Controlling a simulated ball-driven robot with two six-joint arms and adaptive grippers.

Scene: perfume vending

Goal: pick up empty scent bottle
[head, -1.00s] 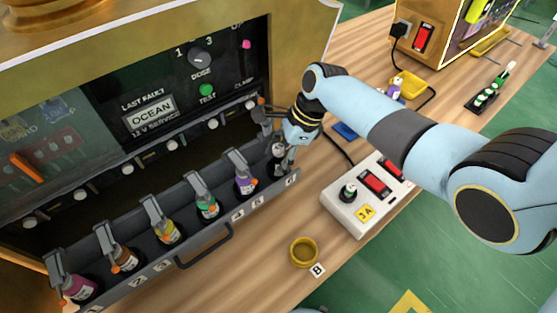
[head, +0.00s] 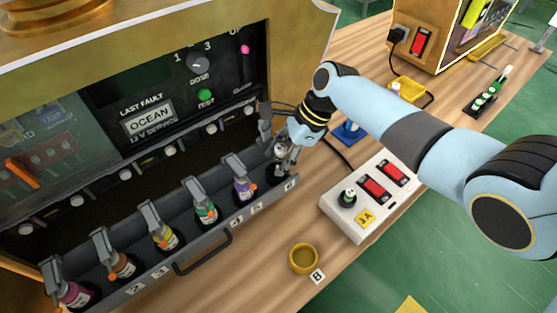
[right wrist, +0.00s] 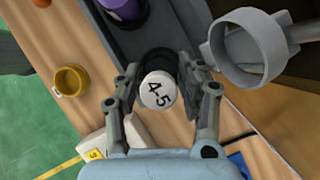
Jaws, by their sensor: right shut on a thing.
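My right gripper (head: 284,158) is shut on a dark bottle with a pale round top (head: 280,171) at the right end of the drawer rack (head: 190,233). In the right wrist view my fingers (right wrist: 160,85) close on both sides of this bottle; its white top (right wrist: 157,92) carries a black marking like "4-5". Whether its base touches the rack floor is hidden. A grey ring clamp (right wrist: 250,48) stands open beside the bottle. My left gripper is not in view.
Several coloured bottles stand under clamps along the rack, the purple one (head: 243,190) nearest. A white switch box (head: 346,228) and a yellow round dish (head: 303,258) are on the wooden table. The dark machine opening (head: 100,205) is behind the rack.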

